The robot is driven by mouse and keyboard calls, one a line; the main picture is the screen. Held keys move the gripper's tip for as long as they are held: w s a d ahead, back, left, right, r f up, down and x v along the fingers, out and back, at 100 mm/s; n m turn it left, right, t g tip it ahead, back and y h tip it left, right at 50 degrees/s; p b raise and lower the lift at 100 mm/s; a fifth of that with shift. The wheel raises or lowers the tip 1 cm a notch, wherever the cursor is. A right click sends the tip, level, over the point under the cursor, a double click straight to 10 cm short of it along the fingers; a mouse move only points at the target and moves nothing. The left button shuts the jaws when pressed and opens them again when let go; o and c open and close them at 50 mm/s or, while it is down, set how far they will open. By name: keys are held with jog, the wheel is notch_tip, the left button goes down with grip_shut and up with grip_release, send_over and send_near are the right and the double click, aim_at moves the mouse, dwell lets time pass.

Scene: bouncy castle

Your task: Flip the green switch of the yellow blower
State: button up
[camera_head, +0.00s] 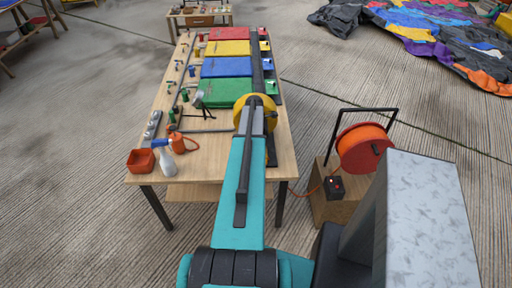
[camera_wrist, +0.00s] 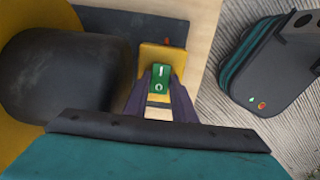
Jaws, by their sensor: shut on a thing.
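The yellow blower (camera_head: 242,101) stands on the table, partly hidden behind my arm in the head view. In the wrist view its yellow housing (camera_wrist: 30,18) and a dark rounded part (camera_wrist: 65,75) fill the left side. The green switch (camera_wrist: 160,72), marked I at the top and O at the bottom, sits on a yellow block (camera_wrist: 157,53). My gripper (camera_wrist: 160,82) has one dark finger on each side of the switch and is shut on it. I cannot tell which end of the switch is pressed in. The switch is hidden in the head view.
Red, yellow, blue and green panels (camera_head: 226,67) lie on the wooden table (camera_head: 215,170). A red bin (camera_head: 140,161) and bottles stand at its front left. An orange cable reel (camera_head: 363,148) stands at the right. Crumpled colourful fabric (camera_head: 440,45) lies farther back. Floor left of the table is clear.

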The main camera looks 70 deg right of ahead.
dwell(0.3)
jog(key=o, duration=0.8)
jog(key=shift+r, duration=0.1)
jog(key=shift+w+r+b, duration=0.1)
jog(key=shift+r+b, duration=1.75)
jog(key=shift+r, duration=4.95)
